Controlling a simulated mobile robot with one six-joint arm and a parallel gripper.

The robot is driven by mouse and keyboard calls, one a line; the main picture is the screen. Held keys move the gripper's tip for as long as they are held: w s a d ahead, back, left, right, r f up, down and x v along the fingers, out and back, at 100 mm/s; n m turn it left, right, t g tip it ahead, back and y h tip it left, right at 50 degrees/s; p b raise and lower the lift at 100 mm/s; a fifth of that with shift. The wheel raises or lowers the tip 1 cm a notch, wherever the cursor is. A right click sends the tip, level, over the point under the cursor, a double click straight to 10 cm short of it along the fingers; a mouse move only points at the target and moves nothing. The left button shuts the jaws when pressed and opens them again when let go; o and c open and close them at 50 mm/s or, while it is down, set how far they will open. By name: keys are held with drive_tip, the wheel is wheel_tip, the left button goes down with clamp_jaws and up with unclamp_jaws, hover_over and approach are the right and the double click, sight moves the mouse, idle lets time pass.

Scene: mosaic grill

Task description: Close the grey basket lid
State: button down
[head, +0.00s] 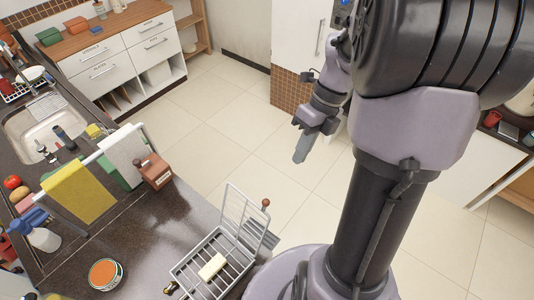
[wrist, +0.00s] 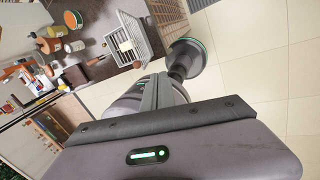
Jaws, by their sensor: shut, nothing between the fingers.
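The grey wire basket (head: 196,277) sits on the dark counter near its right edge in the head view. Its wire lid (head: 243,212) stands raised and open on the far side, with a brown wooden knob (head: 266,203) at its right. A pale yellow block (head: 212,267) lies inside the basket. The basket also shows at the top of the wrist view (wrist: 146,52). My gripper (head: 300,158) is shut and empty. It hangs over the floor, up and to the right of the basket, well apart from the lid.
An orange-lidded tin (head: 105,273) stands left of the basket. A sink (head: 42,125) lies far left. Open tiled floor (head: 235,125) lies beyond the counter.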

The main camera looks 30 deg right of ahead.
drive_tip(key=s+a+f+b, duration=0.1)
drive_tip(key=a+f+b, duration=0.1)
drive_tip(key=a+f, duration=0.5)
drive_tip(key=shift+x, duration=1.05)
